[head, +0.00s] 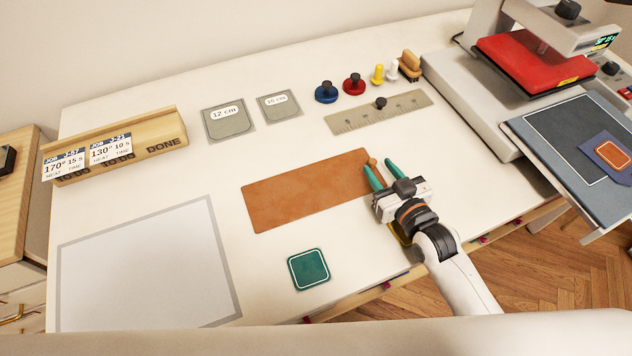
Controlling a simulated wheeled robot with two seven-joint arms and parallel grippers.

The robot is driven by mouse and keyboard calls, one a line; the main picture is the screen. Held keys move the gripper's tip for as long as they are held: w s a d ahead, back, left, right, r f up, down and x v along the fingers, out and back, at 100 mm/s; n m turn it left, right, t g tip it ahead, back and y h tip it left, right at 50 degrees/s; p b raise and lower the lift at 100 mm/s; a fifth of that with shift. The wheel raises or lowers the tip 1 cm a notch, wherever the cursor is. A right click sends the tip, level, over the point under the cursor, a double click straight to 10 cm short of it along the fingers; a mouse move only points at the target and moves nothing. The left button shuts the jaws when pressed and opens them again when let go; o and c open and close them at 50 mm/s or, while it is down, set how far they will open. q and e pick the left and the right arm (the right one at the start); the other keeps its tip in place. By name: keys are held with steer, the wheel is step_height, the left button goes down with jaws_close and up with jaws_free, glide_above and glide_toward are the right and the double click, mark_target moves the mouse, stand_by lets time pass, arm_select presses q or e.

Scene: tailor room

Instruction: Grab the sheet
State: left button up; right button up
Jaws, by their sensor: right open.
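A brown leather-like sheet (305,192) lies flat on the white table, in the middle of the head view. My right gripper (373,167) is at the sheet's right end, with its two green fingers open. A small brown piece shows between the fingertips at the sheet's far right corner. I cannot tell whether the fingers touch the sheet. My left gripper is not in view.
A green square patch (309,269) lies in front of the sheet. A grey-bordered mat (232,285) is at front left. A wooden card holder (120,160) is at left; a heat press (525,65) is at right.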

mark_target(375, 164)
steer(key=x, duration=0.4)
steer(key=shift+w+f+p, duration=0.1)
steer(key=shift+f+p, duration=0.05)
steer(key=shift+p, duration=0.15)
jaws_close()
